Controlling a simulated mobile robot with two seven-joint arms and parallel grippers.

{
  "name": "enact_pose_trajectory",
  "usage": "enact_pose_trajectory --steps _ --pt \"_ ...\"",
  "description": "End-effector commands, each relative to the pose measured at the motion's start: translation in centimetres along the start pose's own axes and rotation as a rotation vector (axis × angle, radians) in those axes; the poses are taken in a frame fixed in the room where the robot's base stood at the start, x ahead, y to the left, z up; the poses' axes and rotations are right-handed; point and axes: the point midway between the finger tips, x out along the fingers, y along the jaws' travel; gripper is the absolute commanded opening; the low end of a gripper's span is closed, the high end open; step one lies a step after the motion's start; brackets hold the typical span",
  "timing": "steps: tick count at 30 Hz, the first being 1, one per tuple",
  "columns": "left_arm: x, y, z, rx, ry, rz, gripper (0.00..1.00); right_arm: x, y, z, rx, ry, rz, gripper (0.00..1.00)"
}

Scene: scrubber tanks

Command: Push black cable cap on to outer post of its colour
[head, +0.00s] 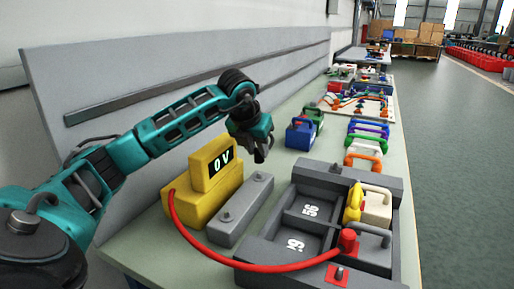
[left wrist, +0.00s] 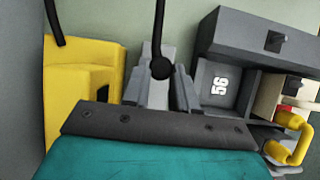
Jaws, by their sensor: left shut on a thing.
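My left gripper (head: 258,150) is shut on the black cable cap (left wrist: 161,68), held in the air beyond the yellow meter and above the bench. The cap shows as a dark round end between the fingers in the left wrist view, its black cable (left wrist: 159,28) running up out of the frame. A dark post (head: 335,170) stands at the far end of the grey tank tray (head: 295,172), to the right of and apart from the gripper. A post on a red base (head: 337,274) is at the near end. My right gripper is not in view.
The yellow meter (head: 215,178) reads 0 V. Its red cable (head: 250,262) runs to a red cap (head: 348,240) in the tray. A grey block with two studs (head: 243,208) lies between meter and tray. A yellow connector (head: 353,203) and blue box (head: 299,134) stand nearby.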

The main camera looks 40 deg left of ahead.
Motion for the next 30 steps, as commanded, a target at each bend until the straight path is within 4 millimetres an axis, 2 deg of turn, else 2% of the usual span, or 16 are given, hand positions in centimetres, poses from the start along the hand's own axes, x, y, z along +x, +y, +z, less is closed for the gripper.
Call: enact_pose_trajectory --steps 8,19,30 --pt "-0.3 0.0 0.1 -0.005 0.000 0.003 0.00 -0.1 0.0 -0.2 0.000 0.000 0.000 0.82" --pt "-4.0 0.0 2.2 -0.138 0.000 0.075 0.00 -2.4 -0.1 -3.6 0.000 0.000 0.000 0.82" --pt "-4.1 0.0 2.2 -0.165 -0.001 0.090 0.00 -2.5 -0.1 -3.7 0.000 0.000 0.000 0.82"
